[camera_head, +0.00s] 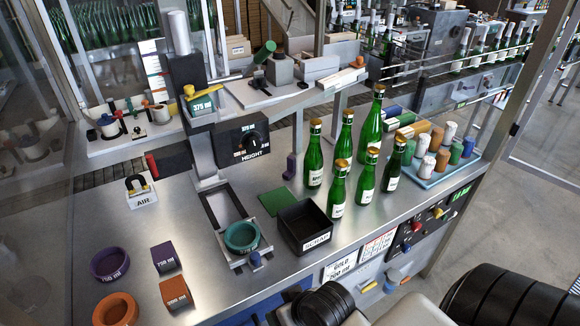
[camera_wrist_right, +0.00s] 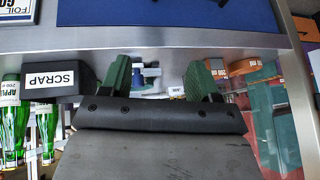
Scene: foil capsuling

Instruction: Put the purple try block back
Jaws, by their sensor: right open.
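A purple block (camera_head: 165,258) labelled 750 ml sits on the left of the steel bench in the head view, behind an orange block (camera_head: 175,293). A small upright purple piece (camera_head: 290,167) stands at the back of the bench, left of the bottles; I cannot tell which of the two is the try block. A purple ring (camera_head: 109,265) lies left of the 750 ml block. My right gripper (camera_wrist_right: 160,82) is open and empty in the right wrist view, its green fingers wide apart. My left gripper is not in view.
The height column (camera_head: 203,155) carries a teal 375 ml block (camera_head: 200,104). A teal ring (camera_head: 241,237) sits at its foot. The black scrap bin (camera_head: 305,226), a green pad (camera_head: 273,201) and several green bottles (camera_head: 340,183) stand to the right. An orange ring (camera_head: 115,309) lies front left.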

